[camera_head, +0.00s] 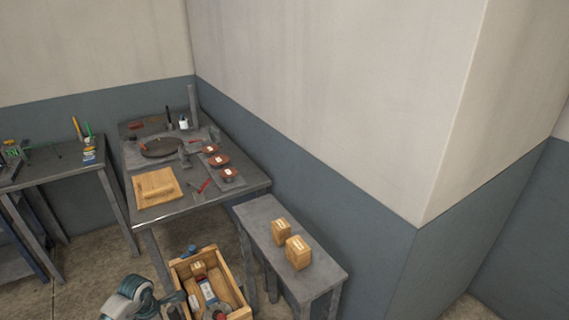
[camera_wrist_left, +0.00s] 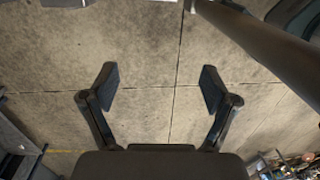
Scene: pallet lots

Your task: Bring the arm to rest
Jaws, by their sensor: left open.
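My left gripper (camera_wrist_left: 160,88) shows in the left wrist view with its two dark fingers spread wide. My right gripper is in neither view.
The crate holds several items. A grey bench (camera_head: 325,270) bears two small cardboard boxes, the nearer box (camera_head: 299,253) and the farther box (camera_head: 281,231). A cluttered worktable (camera_head: 245,187) stands behind, and another table (camera_head: 70,162) at left. Walls close the right side.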

